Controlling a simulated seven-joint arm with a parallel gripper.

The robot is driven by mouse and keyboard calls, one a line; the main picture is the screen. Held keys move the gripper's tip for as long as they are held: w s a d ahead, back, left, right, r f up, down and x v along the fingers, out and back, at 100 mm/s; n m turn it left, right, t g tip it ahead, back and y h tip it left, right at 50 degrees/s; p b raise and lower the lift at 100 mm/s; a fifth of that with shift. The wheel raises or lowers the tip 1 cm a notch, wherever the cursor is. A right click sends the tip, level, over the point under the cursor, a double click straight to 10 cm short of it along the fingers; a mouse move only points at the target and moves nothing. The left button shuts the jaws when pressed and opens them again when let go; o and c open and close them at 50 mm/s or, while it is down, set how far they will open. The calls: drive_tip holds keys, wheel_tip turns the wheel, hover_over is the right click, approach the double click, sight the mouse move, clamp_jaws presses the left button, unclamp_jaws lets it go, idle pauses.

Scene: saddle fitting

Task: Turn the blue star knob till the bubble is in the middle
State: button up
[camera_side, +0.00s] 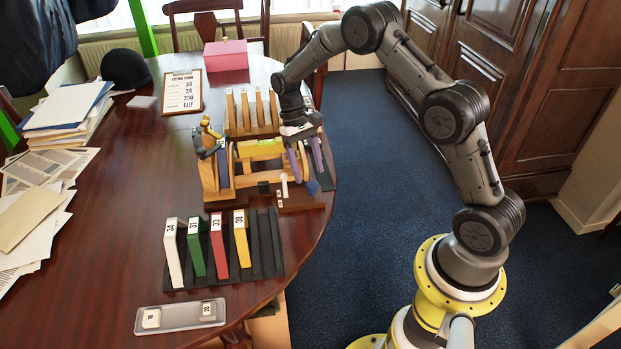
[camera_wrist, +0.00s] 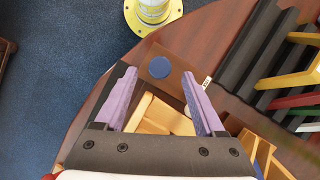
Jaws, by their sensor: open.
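The blue knob (camera_side: 312,187) sits low at the right end of the wooden fixture (camera_side: 211,180). In the wrist view it is a blue disc (camera_wrist: 159,67) on a brown board, and its star points cannot be made out. My gripper (camera_side: 305,160) has purple fingers that are apart and empty. The fingers point down above the right side of the fixture, and in the wrist view the knob shows between and just beyond their tips (camera_wrist: 158,76). They appear clear of the knob. A yellow-green bar (camera_side: 262,147) lies across the fixture. No bubble can be made out.
A white-topped peg (camera_side: 284,181) stands left of the knob. A black rack (camera_side: 263,250) with white, green, red and yellow plates is in front. A grey tray (camera_side: 180,318) lies nearer the camera. Upright wooden pieces (camera_side: 245,108) stand behind the fixture. The table edge is close on the right.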

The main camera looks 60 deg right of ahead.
sight(312, 184)
drive_tip(key=shift+x, duration=1.7)
clamp_jaws()
